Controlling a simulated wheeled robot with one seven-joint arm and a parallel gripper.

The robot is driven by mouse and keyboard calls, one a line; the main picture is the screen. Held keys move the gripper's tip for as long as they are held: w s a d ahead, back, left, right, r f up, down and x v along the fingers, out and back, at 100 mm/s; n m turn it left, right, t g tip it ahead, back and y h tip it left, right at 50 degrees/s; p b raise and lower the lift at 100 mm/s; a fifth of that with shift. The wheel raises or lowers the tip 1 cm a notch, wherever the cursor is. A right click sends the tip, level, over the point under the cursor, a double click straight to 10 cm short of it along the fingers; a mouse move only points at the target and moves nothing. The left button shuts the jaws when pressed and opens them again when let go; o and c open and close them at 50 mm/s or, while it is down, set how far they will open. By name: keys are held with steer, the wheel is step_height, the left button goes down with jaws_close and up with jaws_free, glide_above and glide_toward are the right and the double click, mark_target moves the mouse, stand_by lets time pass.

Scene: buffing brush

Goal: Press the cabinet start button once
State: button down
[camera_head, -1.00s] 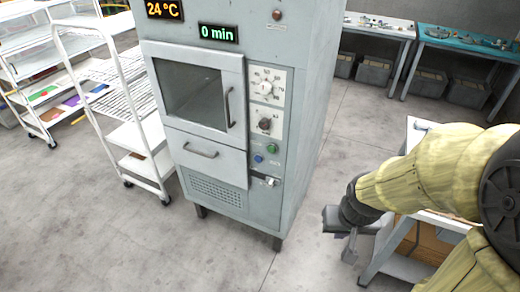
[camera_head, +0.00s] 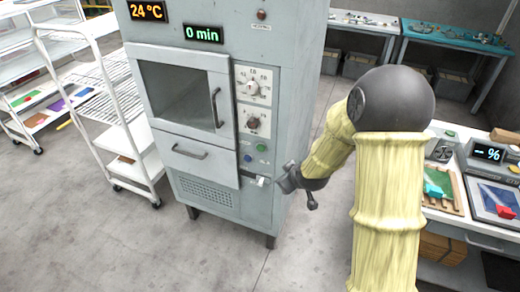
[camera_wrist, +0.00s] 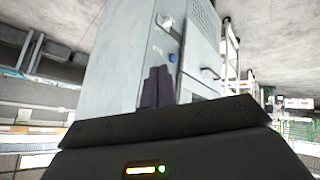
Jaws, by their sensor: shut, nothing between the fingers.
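The grey cabinet (camera_head: 205,130) stands upright with its windowed door shut. Its right-hand panel has a green button (camera_head: 261,147), a blue button (camera_head: 248,158) to its lower left, and a small light switch (camera_head: 262,181) below. I cannot read the button labels. My gripper (camera_head: 281,175) is shut and empty, just right of the panel's lower part, apparently apart from the buttons. In the wrist view the shut fingers (camera_wrist: 158,80) point toward the cabinet, which appears upside down. The blue button (camera_wrist: 172,57) shows beside the fingertips; the green button is not visible there.
Cabinet displays read 24 °C (camera_head: 148,11) and 0 min (camera_head: 203,34). Two dials (camera_head: 253,88) sit above the buttons. A white rack (camera_head: 105,110) stands left of the cabinet. A workbench (camera_head: 470,228) with devices is at right. The floor in front is clear.

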mark_target(261, 148)
steer(key=w+a+f+n+t+y, duration=0.5)
steer(key=w+a+f, duration=0.4)
steer(key=a, duration=0.4)
steer(key=shift+w+f+n+t+p, duration=0.35)
steer(key=shift+w+n+t, duration=0.45)
steer(key=shift+t, duration=0.4)
steer(key=w+d+b, duration=0.3)
steer(key=w, duration=0.5)
steer(key=shift+w, duration=0.15)
stand_by(0.7)
